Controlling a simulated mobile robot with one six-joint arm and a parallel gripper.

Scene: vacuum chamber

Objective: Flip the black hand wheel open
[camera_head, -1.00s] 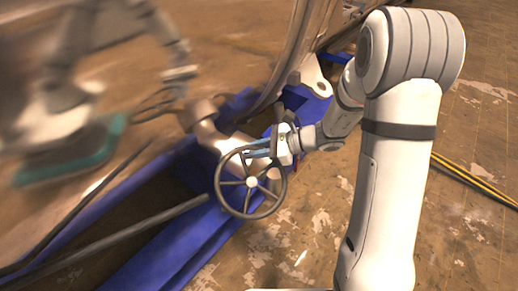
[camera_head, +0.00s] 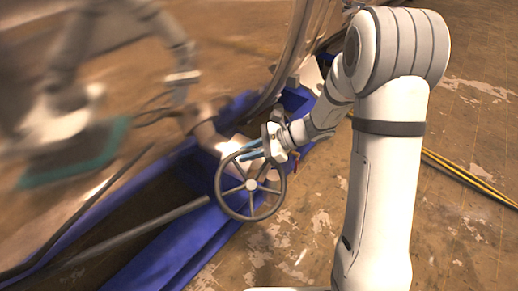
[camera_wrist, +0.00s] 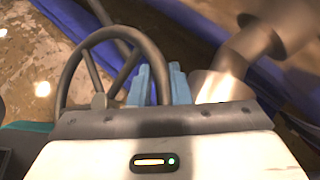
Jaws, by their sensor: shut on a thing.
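The black hand wheel (camera_head: 221,184) is a dark spoked ring with a pale hub, standing in front of the blue frame in the head view. It also shows in the wrist view (camera_wrist: 68,72), filling the left half. My gripper (camera_head: 250,155) reaches in from the upper right, its blue fingers at the wheel's upper rim. In the wrist view the blue fingers (camera_wrist: 158,84) are close together, with the right side of the rim running down to them. My gripper is shut on the rim; the exact contact is partly hidden.
A blue frame (camera_head: 190,232) runs diagonally behind the wheel, with a grey pipe (camera_head: 150,227) along it. The large shiny chamber wall (camera_head: 290,50) reflects my arm. Worn brown floor (camera_head: 290,250) lies open in front; yellow cables (camera_head: 470,180) lie at right.

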